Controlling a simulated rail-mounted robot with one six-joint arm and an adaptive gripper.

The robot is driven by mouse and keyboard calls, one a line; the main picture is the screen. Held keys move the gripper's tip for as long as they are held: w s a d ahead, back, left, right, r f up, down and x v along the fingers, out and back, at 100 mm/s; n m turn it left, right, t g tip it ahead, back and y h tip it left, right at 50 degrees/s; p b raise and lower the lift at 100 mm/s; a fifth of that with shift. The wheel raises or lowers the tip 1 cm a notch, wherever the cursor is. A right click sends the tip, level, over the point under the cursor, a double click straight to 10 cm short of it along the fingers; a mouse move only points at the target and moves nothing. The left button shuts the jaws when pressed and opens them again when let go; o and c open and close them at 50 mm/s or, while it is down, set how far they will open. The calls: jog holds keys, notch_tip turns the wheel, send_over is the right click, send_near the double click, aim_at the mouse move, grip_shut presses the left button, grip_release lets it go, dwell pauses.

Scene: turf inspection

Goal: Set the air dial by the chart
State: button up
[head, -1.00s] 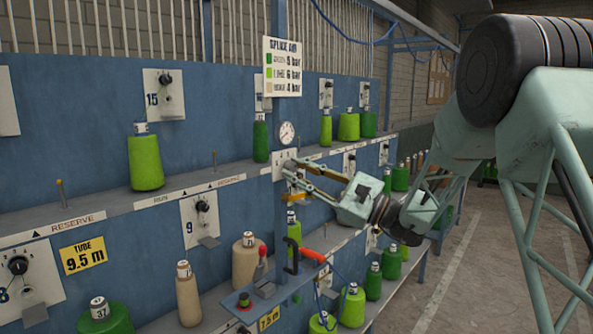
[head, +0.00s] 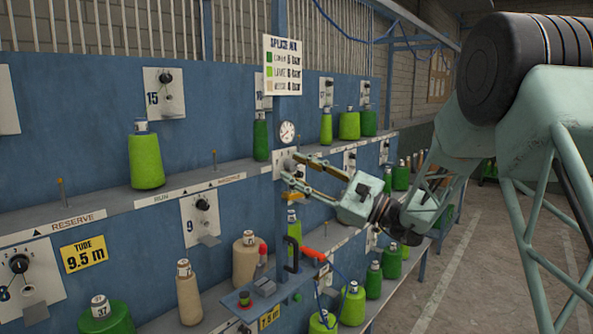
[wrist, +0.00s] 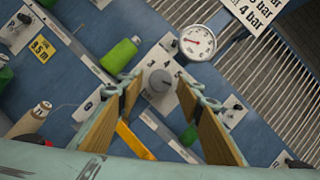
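The air dial is a grey round knob (wrist: 160,82) on a pale numbered plate, seen in the wrist view between my fingers. A "3" shows near it; its exact setting is too small to tell. My gripper (wrist: 160,92) is open, with one finger on each side of the knob and a gap to it. In the head view my gripper (head: 294,168) is spread in front of the dial plate (head: 278,162). The round white gauge (head: 287,132) is above the dial; its reading is unclear (wrist: 197,42). The splice air chart (head: 282,65) lists green, lime and a pale colour with bar values.
Green cones (head: 146,160) and beige cones (head: 189,293) stand on the shelves beside the blue panel. A yellow bar (wrist: 134,140) lies below the dial in the wrist view. A red-handled tool (head: 313,254) and a small bench (head: 245,303) are below. The aisle at right is clear.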

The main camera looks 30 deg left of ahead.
jog(key=shift+d, duration=0.15)
jog(key=v, duration=1.1)
jog(key=shift+d, duration=0.3)
jog(key=shift+f, duration=0.1)
jog(key=s+d+n+g+h, duration=0.1)
jog(key=s+d+n+h, duration=0.3)
jog(key=s, duration=0.6)
jog(key=s+d+g+h, duration=0.25)
jog(key=s+d, duration=0.25)
jog(key=s, duration=0.5)
jog(key=s+d+n+h, duration=0.25)
jog(key=s+d, duration=0.25)
jog(key=s, duration=0.5)
jog(key=s+d+f+n+t+h, duration=0.1)
jog(key=s+d+h, duration=0.3)
jog(key=d, duration=0.7)
jog(key=s+d+f+n+t+h, duration=0.1)
jog(key=s+d+f+t+h, duration=0.2)
jog(key=s+d, duration=0.5)
jog(key=s+d+f+n+t+h, duration=0.2)
jog(key=s+d+h, duration=0.3)
jog(key=d, duration=1)
jog(key=shift+s+f+t+h, duration=0.3)
jog(key=shift+s+f+t, duration=0.1)
jog(key=shift+s+t, duration=0.15)
